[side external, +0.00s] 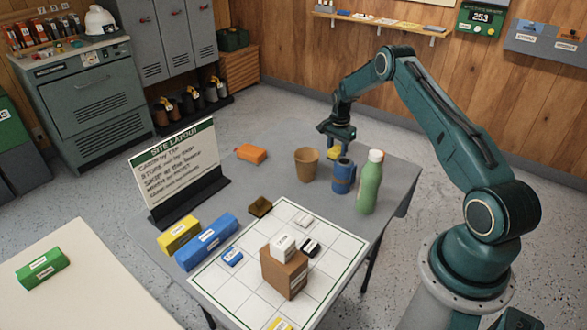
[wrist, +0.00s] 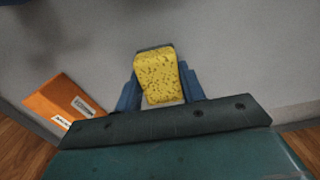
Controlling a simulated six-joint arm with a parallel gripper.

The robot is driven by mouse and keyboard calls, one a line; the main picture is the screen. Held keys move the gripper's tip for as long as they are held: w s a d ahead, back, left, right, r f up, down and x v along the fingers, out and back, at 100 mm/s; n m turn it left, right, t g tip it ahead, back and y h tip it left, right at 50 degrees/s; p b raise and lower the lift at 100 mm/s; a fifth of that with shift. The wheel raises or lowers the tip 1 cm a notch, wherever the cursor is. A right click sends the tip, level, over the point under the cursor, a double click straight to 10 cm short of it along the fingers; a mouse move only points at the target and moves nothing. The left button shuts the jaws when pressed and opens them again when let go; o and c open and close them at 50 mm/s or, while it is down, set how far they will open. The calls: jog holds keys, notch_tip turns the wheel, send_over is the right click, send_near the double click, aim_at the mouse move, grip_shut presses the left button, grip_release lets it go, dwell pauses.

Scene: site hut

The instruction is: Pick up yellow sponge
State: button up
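The yellow sponge (wrist: 158,76) lies between the two blue fingers of my gripper (wrist: 160,92) in the wrist view. It sits slightly askew to them, with its pitted yellow face toward the camera. The fingers are close to its sides, but I cannot tell whether they press on it. In the side external view, the sponge (side external: 335,153) is a small yellow patch just below my gripper (side external: 339,146), near the table's far edge. The blue can in front partly hides it. Whether it rests on the table is unclear.
A blue can (side external: 343,178), green bottle (side external: 369,184) and brown cup (side external: 306,165) stand close by. An orange box (side external: 251,153) lies to the left and also shows in the wrist view (wrist: 64,101). A sign (side external: 178,165) stands further left.

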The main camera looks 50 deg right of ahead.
aim_at(337, 149)
jog(key=shift+c, duration=0.9)
jog(key=shift+r, duration=0.1)
notch_tip(337, 149, up, 20)
dwell(0.6)
